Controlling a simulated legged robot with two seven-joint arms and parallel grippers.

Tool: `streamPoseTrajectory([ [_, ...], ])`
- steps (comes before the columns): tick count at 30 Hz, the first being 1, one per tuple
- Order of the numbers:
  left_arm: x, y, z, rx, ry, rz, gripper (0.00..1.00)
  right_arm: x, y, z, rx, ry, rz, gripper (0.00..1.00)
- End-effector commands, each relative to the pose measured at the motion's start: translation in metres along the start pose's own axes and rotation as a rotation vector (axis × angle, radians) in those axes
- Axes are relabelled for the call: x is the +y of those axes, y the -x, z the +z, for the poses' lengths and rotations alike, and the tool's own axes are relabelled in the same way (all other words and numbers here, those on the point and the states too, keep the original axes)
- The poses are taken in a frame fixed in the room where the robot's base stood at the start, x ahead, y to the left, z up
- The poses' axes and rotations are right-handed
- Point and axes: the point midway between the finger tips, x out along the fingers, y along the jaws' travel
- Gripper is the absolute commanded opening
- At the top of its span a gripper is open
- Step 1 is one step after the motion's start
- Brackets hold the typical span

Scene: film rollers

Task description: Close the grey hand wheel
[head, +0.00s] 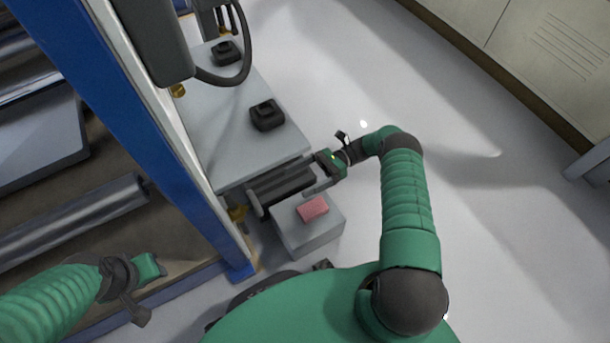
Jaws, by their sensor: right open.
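A dark grey, ribbed, bar-like part (282,186) sticks out at the front end of the light grey bench. It may be the grey hand wheel seen nearly edge-on, but its round face does not show, so I cannot tell how far it is turned. My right gripper (315,174) is open at the right end of this part, with a thin grey finger over its near side. I cannot tell whether it touches. My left gripper (148,284) is at the lower left, away from the part, and its jaws do not show clearly.
The light grey bench (232,150) carries black blocks (266,115). A grey box (308,236) with a pink block (312,208) on it stands near me. A blue frame post (150,125) and rollers (75,220) are at left. Floor at right is clear, up to a cabinet (540,50).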

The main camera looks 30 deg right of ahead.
Motion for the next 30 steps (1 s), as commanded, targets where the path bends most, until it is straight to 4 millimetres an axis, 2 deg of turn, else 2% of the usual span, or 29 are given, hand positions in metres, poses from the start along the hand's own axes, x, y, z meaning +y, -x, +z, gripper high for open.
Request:
streamPoseTrajectory([
  [5, 0.0, -0.001, 0.0, 0.0, 0.0, 0.0, 0.36, 0.0, 0.012, 0.0, 0.0, -0.001, 0.001, 0.94],
  [17, 0.0, 0.0, 0.0, 0.0, 0.0, 0.0, 0.36, 0.0, 0.012, 0.0, 0.0, 0.017, 0.001, 0.94],
  [20, 0.0, 0.006, -0.001, 0.0, 0.0, 0.0, 0.36, 0.001, 0.01, 0.002, -0.002, 0.187, 0.001, 0.94],
  [24, 0.0, 0.014, -0.003, 0.0, 0.0, 0.0, 0.36, 0.002, 0.007, 0.0, -0.003, 0.513, 0.002, 0.94],
  [27, 0.0, 0.015, -0.003, 0.0, 0.0, 0.0, 0.36, 0.001, 0.003, -0.001, -0.001, 0.618, 0.002, 0.94],
  [30, 0.0, 0.016, -0.004, 0.0, 0.0, 0.0, 0.36, 0.001, -0.009, -0.001, -0.003, 0.625, 0.005, 0.94],
])
